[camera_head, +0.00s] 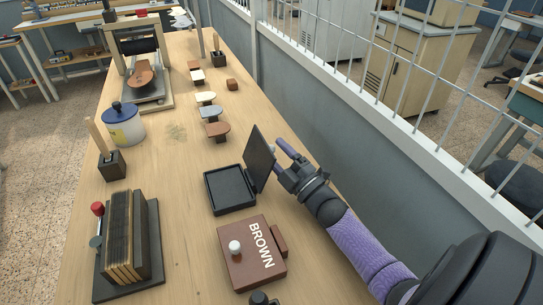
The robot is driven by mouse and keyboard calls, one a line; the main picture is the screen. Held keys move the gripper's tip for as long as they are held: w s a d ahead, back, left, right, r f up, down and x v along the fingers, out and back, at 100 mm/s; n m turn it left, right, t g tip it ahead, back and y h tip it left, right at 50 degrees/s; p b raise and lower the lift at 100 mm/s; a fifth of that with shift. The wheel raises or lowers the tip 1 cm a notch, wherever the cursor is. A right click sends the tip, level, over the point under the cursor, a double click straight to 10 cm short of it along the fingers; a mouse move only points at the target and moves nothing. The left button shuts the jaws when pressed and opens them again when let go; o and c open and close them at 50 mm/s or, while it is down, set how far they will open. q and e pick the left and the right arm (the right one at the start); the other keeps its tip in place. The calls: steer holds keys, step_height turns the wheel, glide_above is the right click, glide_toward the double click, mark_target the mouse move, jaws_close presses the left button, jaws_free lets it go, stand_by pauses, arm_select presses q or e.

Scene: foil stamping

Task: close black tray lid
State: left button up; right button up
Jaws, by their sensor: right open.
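A shallow black tray (231,190) sits on the wooden table in the middle of the head view. Its black lid (260,158) stands up, tilted, along the tray's right edge, so the tray is open. My right gripper (279,154) is just right of the lid, on its outer side, with its purple fingers apart and nothing between them. A fingertip is close to the lid; I cannot tell whether it touches. My left gripper is not in view.
A brown box marked BROWN (250,262) with a white knob lies in front of the tray. A block of upright boards (126,240) stands at left, near a white pot with a blue lid (122,124). Several small stamps (210,113) stand behind the tray. A low wall with railing runs along the right.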

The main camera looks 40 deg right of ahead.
steer(key=shift+w, duration=0.6)
steer(key=shift+w+r, duration=0.25)
steer(key=shift+w, duration=0.15)
jaws_close()
stand_by(0.7)
